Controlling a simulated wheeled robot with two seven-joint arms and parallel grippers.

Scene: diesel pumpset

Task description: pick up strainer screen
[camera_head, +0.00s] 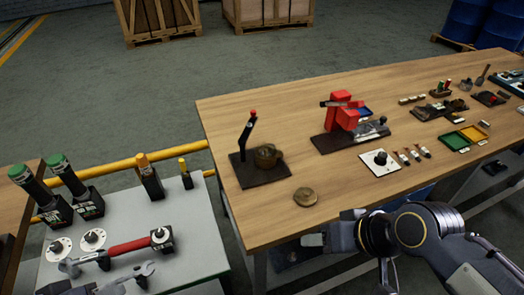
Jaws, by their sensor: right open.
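A small round brass-coloured disc (305,196), which looks like the strainer screen, lies flat near the front edge of the wooden table. My right gripper (314,240) comes in from the lower right and points left. It is open, and appears a little below the disc in the picture and apart from it. No object shows between its fingers. My left gripper is out of view.
A red pump (344,112), a white dial plate (380,161) and small parts lie rightward. A grey tool table (190,235) stands left.

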